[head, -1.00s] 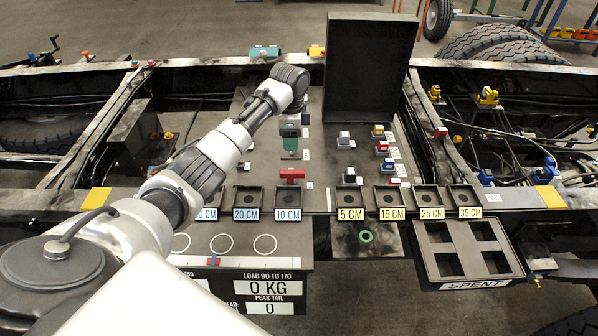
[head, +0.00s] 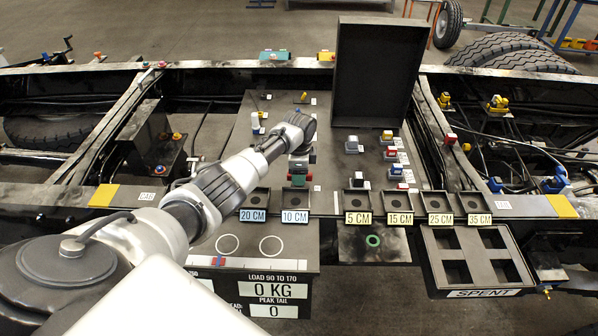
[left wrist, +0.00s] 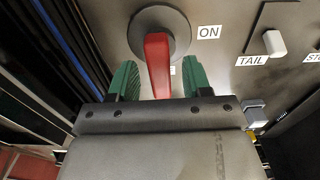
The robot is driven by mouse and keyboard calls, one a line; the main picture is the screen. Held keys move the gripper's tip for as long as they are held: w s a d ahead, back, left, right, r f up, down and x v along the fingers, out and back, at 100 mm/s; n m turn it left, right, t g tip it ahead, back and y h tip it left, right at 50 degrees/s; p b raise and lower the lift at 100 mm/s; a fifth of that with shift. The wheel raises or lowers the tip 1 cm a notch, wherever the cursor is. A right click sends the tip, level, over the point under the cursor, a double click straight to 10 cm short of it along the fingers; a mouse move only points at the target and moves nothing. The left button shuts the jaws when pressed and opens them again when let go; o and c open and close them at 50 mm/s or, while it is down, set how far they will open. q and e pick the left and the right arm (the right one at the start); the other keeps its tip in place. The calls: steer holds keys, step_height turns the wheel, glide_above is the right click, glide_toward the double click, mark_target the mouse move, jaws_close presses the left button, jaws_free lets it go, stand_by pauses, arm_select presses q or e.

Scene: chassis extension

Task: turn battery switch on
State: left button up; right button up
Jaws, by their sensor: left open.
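The battery switch is a red handle (left wrist: 157,65) on a round grey base, with an ON label (left wrist: 208,32) to the right of the base. In the left wrist view the handle points from the base down towards my gripper. My left gripper (left wrist: 159,82) is open, its two green fingers on either side of the handle with a visible gap on each side. In the head view my left gripper (head: 300,179) is over the panel (head: 330,120), and my arm and gripper mostly hide the switch. My right gripper is not in view.
A toggle (left wrist: 273,42) with a TAIL label is right of the switch. A tall black open box (head: 375,70) stands behind the panel. Small labelled trays (head: 358,201) line the front edge, and a SPENT tray (head: 482,292) is at the front right.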

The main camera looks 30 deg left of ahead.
arm_select(q)
jaws_close()
stand_by(0.3)
steer(key=n+p, duration=0.1)
steer(key=n, duration=0.2)
steer(key=shift+n+p, duration=0.3)
steer(key=shift+n, duration=0.1)
steer(key=n+p, duration=0.1)
steer(key=n, duration=0.3)
steer(key=shift+w+a+n, duration=0.1)
steer(key=shift+n, duration=0.2)
steer(key=n+p, duration=0.1)
steer(key=n, duration=0.3)
steer(key=shift+a, duration=0.1)
steer(key=n+p, duration=0.1)
steer(key=n, duration=0.4)
steer(key=shift+a, duration=0.15)
steer(key=shift+n, duration=0.4)
